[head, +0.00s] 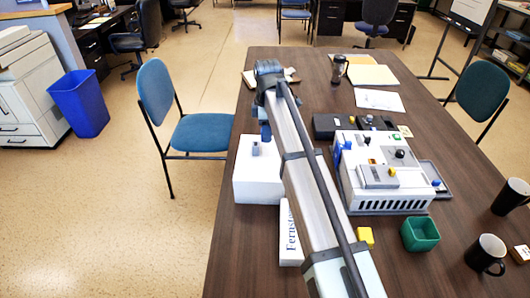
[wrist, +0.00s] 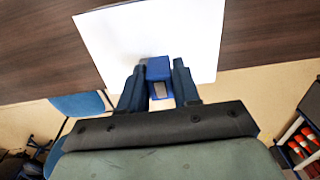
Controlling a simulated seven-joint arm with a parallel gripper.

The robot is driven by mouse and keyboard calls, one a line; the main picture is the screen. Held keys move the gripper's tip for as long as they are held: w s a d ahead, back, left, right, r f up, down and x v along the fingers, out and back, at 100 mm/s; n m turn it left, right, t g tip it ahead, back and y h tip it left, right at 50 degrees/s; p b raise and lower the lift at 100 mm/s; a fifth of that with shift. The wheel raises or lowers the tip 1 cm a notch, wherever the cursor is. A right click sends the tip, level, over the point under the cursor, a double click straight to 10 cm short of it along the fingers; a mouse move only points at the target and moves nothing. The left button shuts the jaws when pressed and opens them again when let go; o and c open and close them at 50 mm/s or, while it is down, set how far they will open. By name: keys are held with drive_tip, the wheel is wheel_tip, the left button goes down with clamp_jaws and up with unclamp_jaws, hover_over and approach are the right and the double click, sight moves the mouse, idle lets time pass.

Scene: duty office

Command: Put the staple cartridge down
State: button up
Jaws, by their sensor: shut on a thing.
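My gripper (wrist: 158,84) is shut on a small blue block with a pale grey patch, which I take as the staple cartridge (wrist: 158,68). The block sits between the two dark fingers. A white box (head: 254,185) stands at the table's left edge, and its white top (wrist: 150,30) fills the view behind the block. In the head view my gripper (head: 266,132) is over the back part of this box. A small grey piece (head: 256,149) shows there at the box top; I cannot tell whether it is part of the held block or whether the block touches the box.
On the brown table (head: 230,255), a grey-white machine (head: 385,190) stands right of my arm. A green bin (head: 420,234), a yellow cube (head: 365,238) and black mugs (head: 487,254) are nearer the front. A blue chair (head: 200,132) stands left of the table.

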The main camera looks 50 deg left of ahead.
sight(267, 159)
wheel_tip(267, 159, down, 8)
drive_tip(key=shift+f, duration=0.1)
idle(0.4)
drive_tip(key=shift+f, duration=0.15)
drive_tip(key=o, duration=1)
drive_tip(key=shift+o, duration=0.2)
wheel_tip(267, 159, up, 12)
drive_tip(key=shift+r, duration=0.2)
